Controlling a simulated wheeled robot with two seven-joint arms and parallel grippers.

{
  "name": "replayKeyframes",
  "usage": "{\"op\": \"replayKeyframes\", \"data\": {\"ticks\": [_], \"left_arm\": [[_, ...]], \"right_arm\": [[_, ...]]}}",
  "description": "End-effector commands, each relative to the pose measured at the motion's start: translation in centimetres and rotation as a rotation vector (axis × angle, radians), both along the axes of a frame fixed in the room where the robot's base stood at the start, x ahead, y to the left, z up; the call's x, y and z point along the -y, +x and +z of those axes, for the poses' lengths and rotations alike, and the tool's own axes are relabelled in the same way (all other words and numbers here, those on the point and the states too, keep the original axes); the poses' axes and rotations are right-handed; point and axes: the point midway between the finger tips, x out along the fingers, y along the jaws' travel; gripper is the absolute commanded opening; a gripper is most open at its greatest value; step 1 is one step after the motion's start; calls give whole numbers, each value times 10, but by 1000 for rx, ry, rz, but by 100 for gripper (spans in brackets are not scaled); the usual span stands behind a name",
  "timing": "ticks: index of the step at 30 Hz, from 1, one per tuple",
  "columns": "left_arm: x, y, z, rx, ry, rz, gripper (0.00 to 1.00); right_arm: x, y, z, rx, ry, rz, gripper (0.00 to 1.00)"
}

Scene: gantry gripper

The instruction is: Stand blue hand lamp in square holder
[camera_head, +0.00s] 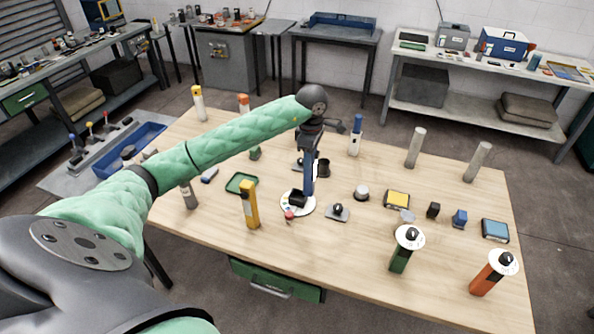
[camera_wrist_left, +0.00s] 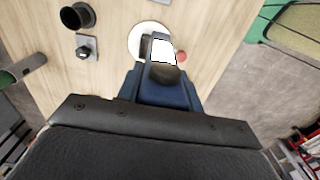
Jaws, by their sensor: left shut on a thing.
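My left gripper (camera_head: 312,146) is shut on the dark blue hand lamp (camera_head: 309,177) and holds it roughly upright above the table. In the left wrist view the lamp (camera_wrist_left: 165,92) points away from the camera, with a bright white face. Just below the lamp in the head view is a black, boxy holder (camera_head: 298,199) on a round white plate (camera_head: 287,208). The lamp's lower end overlaps the holder, and I cannot tell whether they touch. In the wrist view the lamp hides part of the plate (camera_wrist_left: 137,43). My right gripper is not in view.
A red knob (camera_head: 289,215) is at the plate's front. A black cup (camera_head: 323,168) stands behind the lamp, and a grey base with a black knob (camera_head: 338,212) is to the right. A yellow lamp (camera_head: 249,206) stands to the left. The table's front middle is clear.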

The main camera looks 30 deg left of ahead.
Motion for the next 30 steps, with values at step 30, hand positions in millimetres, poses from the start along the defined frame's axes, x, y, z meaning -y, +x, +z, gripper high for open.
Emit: {"op": "replayKeyframes", "data": {"ticks": [30], "left_arm": [[-54,7,-72,1,-1,-2,0]], "right_arm": [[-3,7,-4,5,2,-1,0]]}}
